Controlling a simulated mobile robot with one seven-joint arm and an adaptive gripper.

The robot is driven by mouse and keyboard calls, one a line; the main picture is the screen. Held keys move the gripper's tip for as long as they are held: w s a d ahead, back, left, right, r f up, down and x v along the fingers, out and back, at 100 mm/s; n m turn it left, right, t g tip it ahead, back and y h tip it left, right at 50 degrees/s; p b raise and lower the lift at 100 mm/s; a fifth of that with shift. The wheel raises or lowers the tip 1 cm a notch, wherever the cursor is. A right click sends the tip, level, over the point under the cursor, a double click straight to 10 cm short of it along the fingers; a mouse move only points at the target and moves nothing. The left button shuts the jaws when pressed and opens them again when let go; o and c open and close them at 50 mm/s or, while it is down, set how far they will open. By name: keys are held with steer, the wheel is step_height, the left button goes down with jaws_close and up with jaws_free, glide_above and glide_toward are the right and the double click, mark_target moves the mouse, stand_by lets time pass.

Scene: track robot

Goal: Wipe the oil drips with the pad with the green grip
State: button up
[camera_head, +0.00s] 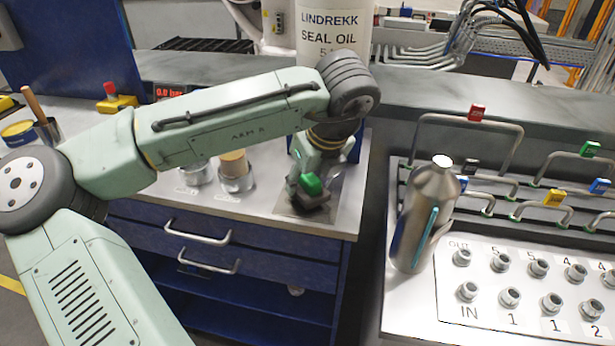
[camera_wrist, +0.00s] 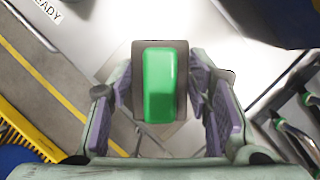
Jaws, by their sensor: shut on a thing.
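The pad (camera_head: 318,204) is a dark block with a green grip (camera_head: 311,183) on top. It is low at the right end of the workbench, over a grey square patch (camera_head: 290,208); I cannot tell whether it touches it. My gripper (camera_head: 306,170) points down and is shut on the green grip. In the wrist view, the green grip (camera_wrist: 160,85) sits between the purple-padded fingers of my gripper (camera_wrist: 162,92), with the dark pad (camera_wrist: 160,45) around it. I cannot make out any oil drips; the pad and my arm may hide some.
A large seal oil container (camera_head: 334,30) stands behind my wrist. Two cups (camera_head: 236,180) stand on the bench left of the pad. A metal bottle (camera_head: 428,215) stands on the right-hand panel, across a gap, near fittings and coloured-tag pipes. Blue drawers (camera_head: 240,245) are below.

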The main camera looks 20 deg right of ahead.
mark_target(307, 201)
steer(key=shift+f, duration=0.65)
steer(key=shift+s+a+r+p, duration=0.1)
steer(key=shift+s+a+p, duration=0.1)
steer(key=shift+s+a, duration=0.45)
steer(key=shift+s+a+p, duration=0.15)
steer(key=shift+s+a, duration=0.2)
steer(key=shift+s, duration=0.45)
steer(key=shift+s+a, duration=0.15)
steer(key=shift+s, duration=0.1)
steer(key=shift+w, duration=0.1)
steer(key=shift+w+d+p, duration=0.35)
steer(key=shift+w+d, duration=0.25)
steer(key=shift+w, duration=0.2)
steer(key=shift+w+d+p, duration=0.35)
steer(key=shift+w+d, duration=0.2)
steer(key=shift+w, duration=0.2)
steer(key=shift+s+d+p, duration=0.15)
steer(key=shift+d+p, duration=0.15)
steer(key=shift+p, duration=0.1)
steer(key=shift+s+a+p, duration=0.2)
steer(key=shift+s+a, duration=0.35)
steer(key=shift+s, duration=0.3)
steer(key=shift+s+a+p, duration=0.15)
steer(key=shift+s+a, duration=0.4)
steer(key=shift+s, duration=0.25)
steer(key=shift+f, duration=0.2)
